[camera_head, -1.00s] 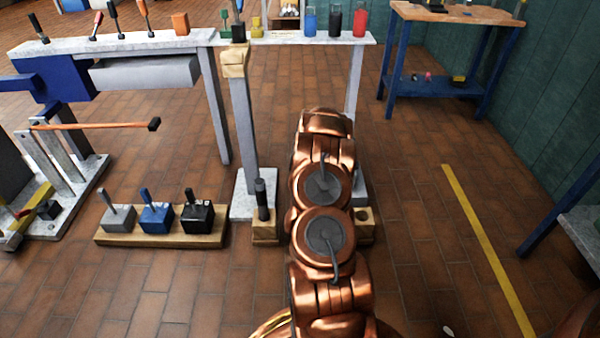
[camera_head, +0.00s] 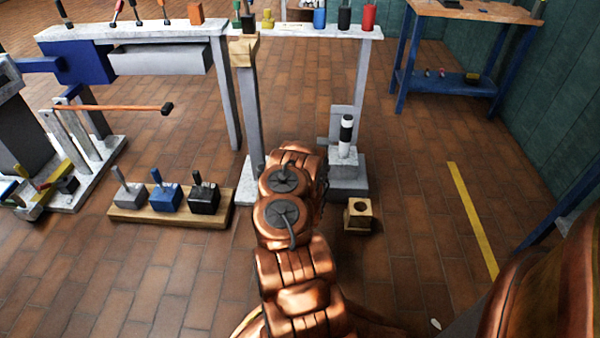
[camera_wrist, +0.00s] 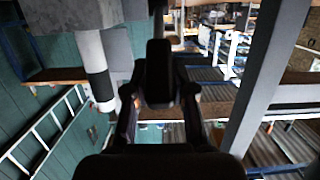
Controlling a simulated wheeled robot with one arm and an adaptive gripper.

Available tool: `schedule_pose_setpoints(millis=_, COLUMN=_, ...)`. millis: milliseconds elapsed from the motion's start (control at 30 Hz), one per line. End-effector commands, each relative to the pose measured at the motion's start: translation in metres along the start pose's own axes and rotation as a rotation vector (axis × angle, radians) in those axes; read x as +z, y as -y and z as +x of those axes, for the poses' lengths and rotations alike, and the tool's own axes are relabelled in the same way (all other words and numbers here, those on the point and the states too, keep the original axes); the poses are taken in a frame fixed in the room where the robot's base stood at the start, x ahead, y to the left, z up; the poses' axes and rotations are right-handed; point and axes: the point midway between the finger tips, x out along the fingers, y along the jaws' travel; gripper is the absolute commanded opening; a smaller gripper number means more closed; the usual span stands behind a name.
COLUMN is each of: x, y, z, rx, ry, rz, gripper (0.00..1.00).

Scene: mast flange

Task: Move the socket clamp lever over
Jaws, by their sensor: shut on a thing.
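My gripper (camera_wrist: 158,98) is in the wrist view, with its two dark fingers closed in from both sides on a black grip, which I take to be the socket clamp lever (camera_wrist: 158,70). A narrower dark part runs up from this grip. In the head view my copper arm hides the gripper and the lever. A grey socket block (camera_head: 347,172) stands right of my arm, with a black-and-white banded post (camera_head: 346,135) upright on it. The banded post (camera_wrist: 96,65) and grey blocks (camera_wrist: 78,15) also show left of the gripper in the wrist view.
A wooden block with a hole (camera_head: 358,215) stands on the floor right of my arm. A wooden rack (camera_head: 168,216) with several handled blocks lies to the left. A grey post (camera_head: 250,110) stands behind my arm. Floor is clear right toward the yellow line (camera_head: 472,220).

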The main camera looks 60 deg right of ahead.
Motion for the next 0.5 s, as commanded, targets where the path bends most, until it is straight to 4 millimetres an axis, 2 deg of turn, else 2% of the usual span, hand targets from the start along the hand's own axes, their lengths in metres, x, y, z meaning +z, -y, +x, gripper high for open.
schedule_pose_setpoints(millis=200, x=0.0048, y=-0.0094, z=-0.0013, rx=0.013, ry=-0.057, rz=0.0, gripper=0.0)
schedule_pose_setpoints(millis=500, x=0.0067, y=-0.013, z=-0.0017, rx=0.018, ry=-0.085, rz=0.003, gripper=0.0)
